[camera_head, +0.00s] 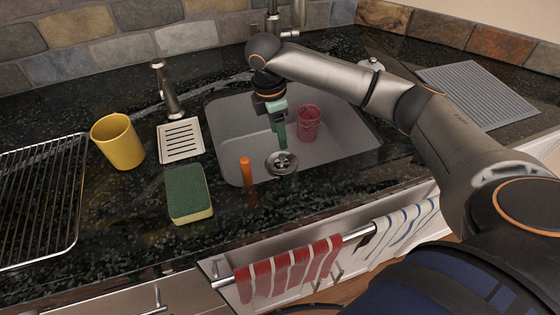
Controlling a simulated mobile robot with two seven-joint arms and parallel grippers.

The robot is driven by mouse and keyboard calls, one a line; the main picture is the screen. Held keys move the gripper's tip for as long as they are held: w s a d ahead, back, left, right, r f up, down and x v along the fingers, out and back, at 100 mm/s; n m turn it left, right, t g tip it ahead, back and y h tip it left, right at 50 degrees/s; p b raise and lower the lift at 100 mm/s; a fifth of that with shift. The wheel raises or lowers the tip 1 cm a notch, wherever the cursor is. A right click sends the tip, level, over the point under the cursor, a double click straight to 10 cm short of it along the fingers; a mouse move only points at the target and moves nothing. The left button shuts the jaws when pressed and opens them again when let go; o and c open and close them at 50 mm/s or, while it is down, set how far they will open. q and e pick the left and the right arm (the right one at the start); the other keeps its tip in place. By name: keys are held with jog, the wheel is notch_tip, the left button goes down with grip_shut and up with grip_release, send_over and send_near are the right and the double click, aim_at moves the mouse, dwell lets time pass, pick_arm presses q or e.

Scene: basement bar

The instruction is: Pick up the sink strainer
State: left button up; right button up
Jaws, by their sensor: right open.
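The sink strainer (282,164) is a small, round, shiny metal piece at the front of the grey sink basin (232,127). I cannot tell exactly what surface it rests on. My right gripper (281,142) reaches down from above and behind it, with its greenish fingers just over the strainer's back edge. The gripper is open, and I see nothing held in it. I cannot tell whether a finger touches the strainer. My left gripper is not in view.
A red cup (309,124) stands in the basin, right of the gripper. An orange upright object (246,171) is left of the strainer. A green sponge (187,190), yellow cup (118,142), soap dish (180,140) and wire rack (35,195) occupy the left counter.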

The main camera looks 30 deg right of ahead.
aim_at(282, 155)
jog(key=f, duration=0.2)
jog(key=f+b, duration=0.1)
jog(key=f, duration=0.5)
jog(key=shift+s+d, duration=0.2)
jog(key=shift+d, duration=0.2)
jog(key=shift+r, duration=0.1)
grip_shut()
